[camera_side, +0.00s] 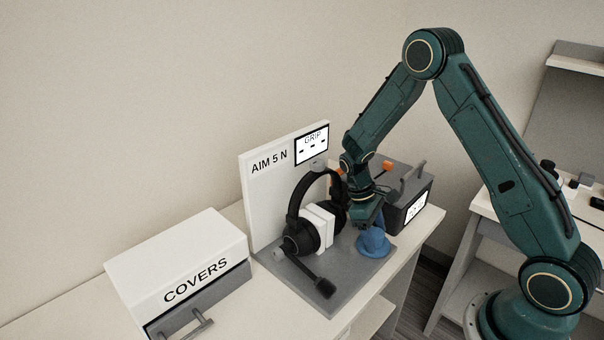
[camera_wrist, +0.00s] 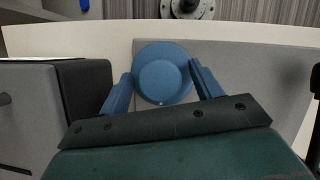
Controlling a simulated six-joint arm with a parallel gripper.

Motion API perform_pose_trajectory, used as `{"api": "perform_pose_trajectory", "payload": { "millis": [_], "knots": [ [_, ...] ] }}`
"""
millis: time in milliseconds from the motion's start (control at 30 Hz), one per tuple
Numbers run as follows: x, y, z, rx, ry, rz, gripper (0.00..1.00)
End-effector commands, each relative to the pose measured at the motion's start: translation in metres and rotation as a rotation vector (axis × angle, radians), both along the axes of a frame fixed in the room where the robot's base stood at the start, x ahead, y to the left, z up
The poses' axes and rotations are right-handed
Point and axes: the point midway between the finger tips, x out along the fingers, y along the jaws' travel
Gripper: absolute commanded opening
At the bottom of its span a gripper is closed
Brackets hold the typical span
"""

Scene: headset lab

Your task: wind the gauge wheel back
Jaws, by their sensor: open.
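The gauge wheel (camera_wrist: 163,75) is a round blue knob with a raised centre disc and a small pale mark on its near edge. It stands on the grey base plate (camera_side: 343,290) of the gauge, and in the side view the blue wheel (camera_side: 374,244) is partly covered by my gripper. My gripper (camera_wrist: 160,72) is open, with one blue finger on each side of the wheel. I cannot tell whether the fingers touch it. The headset (camera_side: 297,238) sits on the gauge around white blocks (camera_side: 318,224), its microphone hanging over the plate.
A white panel (camera_side: 262,192) reads "AIM 5 N"; its GRIP display (camera_side: 312,144) shows only dashes. A dark box (camera_side: 416,205) with orange and grey parts on top stands right of the gauge. A COVERS drawer box (camera_side: 180,262) stands at left. The plate's front edge is near the table edge.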

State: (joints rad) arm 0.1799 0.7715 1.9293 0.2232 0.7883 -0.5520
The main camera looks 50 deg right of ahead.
Motion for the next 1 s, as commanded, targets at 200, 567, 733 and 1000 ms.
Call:
{"api": "perform_pose_trajectory", "payload": {
  "millis": [200,567,733,1000],
  "knots": [
    [0.001,0.0,0.003,0.0,0.0,-0.001,0.64],
    [0.016,0.003,0.037,-0.001,-0.003,0.001,0.64],
    [0.02,0.004,0.064,-0.001,-0.004,0.0,0.64],
    [0.019,0.005,0.102,0.0,-0.002,0.0,0.64]
  ]
}}
